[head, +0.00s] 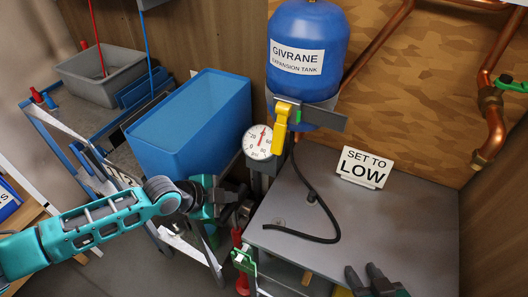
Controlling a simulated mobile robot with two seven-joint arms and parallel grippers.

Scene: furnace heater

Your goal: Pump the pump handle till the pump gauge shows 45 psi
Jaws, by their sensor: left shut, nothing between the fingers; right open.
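The round white pump gauge (258,141) sits below the blue expansion tank (308,52). Its red needle points up and slightly right; the exact reading is too small to tell. A yellow lever (281,128) hangs just right of the gauge; I cannot tell for sure whether it is the pump handle. My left gripper (240,206) is shut and empty, below the gauge and beside the grey cabinet's left edge, apart from the yellow lever. My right gripper (366,280) is open and empty at the bottom, low over the cabinet's front; its arm is mostly out of frame.
The grey cabinet top (400,220) carries a black hose (325,205) and a "SET TO LOW" sign (363,168). A blue bin (190,125) and a grey tub (100,75) stand at left. Copper pipes (495,125) run at right. A red part (242,284) is low beside the cabinet.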

